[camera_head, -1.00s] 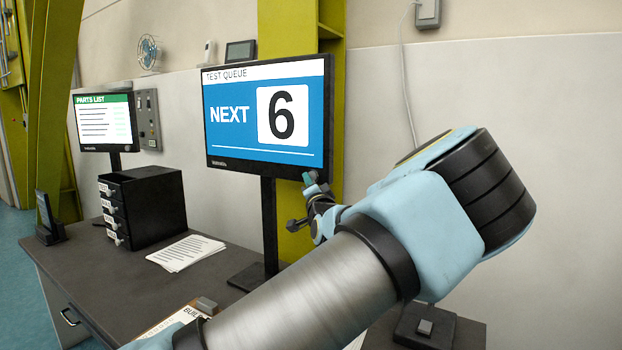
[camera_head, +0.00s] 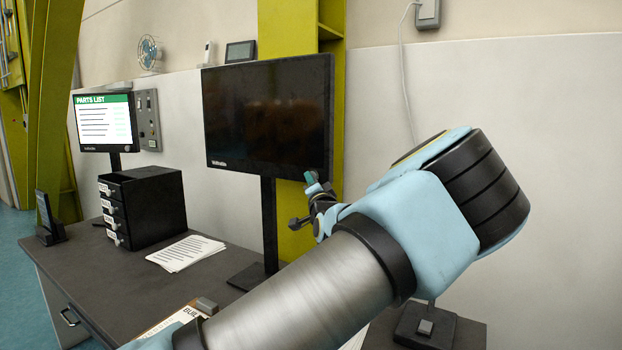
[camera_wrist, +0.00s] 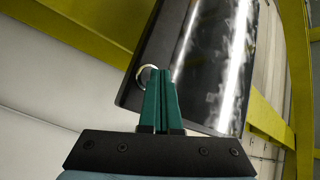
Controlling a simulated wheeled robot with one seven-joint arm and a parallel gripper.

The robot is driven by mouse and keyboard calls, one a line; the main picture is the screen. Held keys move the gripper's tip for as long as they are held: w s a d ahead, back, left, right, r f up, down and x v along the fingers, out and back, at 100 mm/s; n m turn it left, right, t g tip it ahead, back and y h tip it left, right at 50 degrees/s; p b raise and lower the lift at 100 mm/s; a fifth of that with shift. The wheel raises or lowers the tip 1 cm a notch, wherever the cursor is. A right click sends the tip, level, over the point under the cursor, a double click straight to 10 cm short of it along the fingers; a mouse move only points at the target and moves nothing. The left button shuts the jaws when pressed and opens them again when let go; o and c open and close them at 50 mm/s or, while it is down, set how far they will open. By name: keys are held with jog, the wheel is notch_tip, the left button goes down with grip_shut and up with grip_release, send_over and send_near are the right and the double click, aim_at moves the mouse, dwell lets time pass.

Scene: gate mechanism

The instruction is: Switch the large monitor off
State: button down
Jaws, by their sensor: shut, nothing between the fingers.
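The large monitor (camera_head: 268,115) stands on a black stand on the desk, and its screen is dark. My gripper (camera_head: 311,178) is at the monitor's lower right corner in the head view. In the wrist view the green fingers of my gripper (camera_wrist: 163,72) are shut together, with nothing between them. The fingertips overlap the lower edge of the monitor (camera_wrist: 192,70) there, beside a small pale ring (camera_wrist: 147,76). I cannot tell whether the tips touch it.
A smaller monitor (camera_head: 105,120) shows a lit parts list at the left. A black drawer unit (camera_head: 153,205), papers (camera_head: 186,252) and a clipboard (camera_head: 170,322) are on the desk (camera_head: 100,275). A yellow-green post (camera_head: 303,228) stands behind the large monitor.

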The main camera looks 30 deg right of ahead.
jog(key=shift+s+a, duration=0.2)
jog(key=shift+a, duration=0.2)
jog(key=s+a, duration=0.3)
jog(key=a, duration=0.2)
jog(key=shift+a, duration=0.15)
dwell(0.4)
dwell(0.3)
jog(key=w+a+f+n+g+y, duration=0.35)
jog(key=a+f, duration=0.45)
jog(key=a, duration=0.4)
jog(key=w+a+f+n+g+y, duration=0.25)
jog(key=a+f+n+g, duration=0.25)
jog(key=a+f, duration=0.55)
jog(key=s+a+r+n+g, duration=0.1)
jog(key=s+a+g, duration=0.3)
jog(key=s+a, duration=0.6)
jog(key=s+a+r+n+g, duration=0.2)
jog(key=s+a+n+g, duration=0.2)
jog(key=s+a, duration=0.6)
jog(key=s+g, duration=0.1)
jog(key=s, duration=0.2)
jog(key=shift+r, duration=0.3)
